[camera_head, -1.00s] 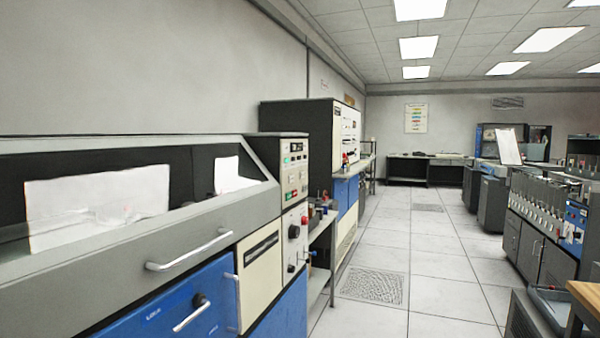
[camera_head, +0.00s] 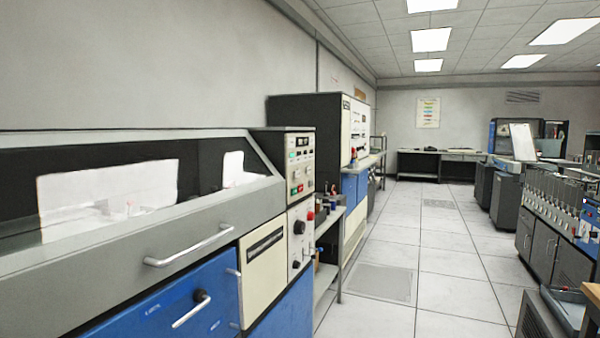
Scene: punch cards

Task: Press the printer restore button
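A long grey and blue machine with a windowed cover (camera_head: 205,222) fills the left foreground, with white paper (camera_head: 110,195) behind its window; it looks like the printer. At its right end stands a cream control panel (camera_head: 300,163) with a small display, a green lit button (camera_head: 292,156) and a row with red and green buttons (camera_head: 297,190). Below it is a panel with a black knob (camera_head: 299,227) and a red knob (camera_head: 310,215). The labels are too small to read, so I cannot tell which button is restore. My gripper is not in view.
A shelf table (camera_head: 328,225) and a tall cream, blue and black cabinet (camera_head: 345,140) stand beyond the printer along the left wall. The tiled aisle (camera_head: 430,260) is clear.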

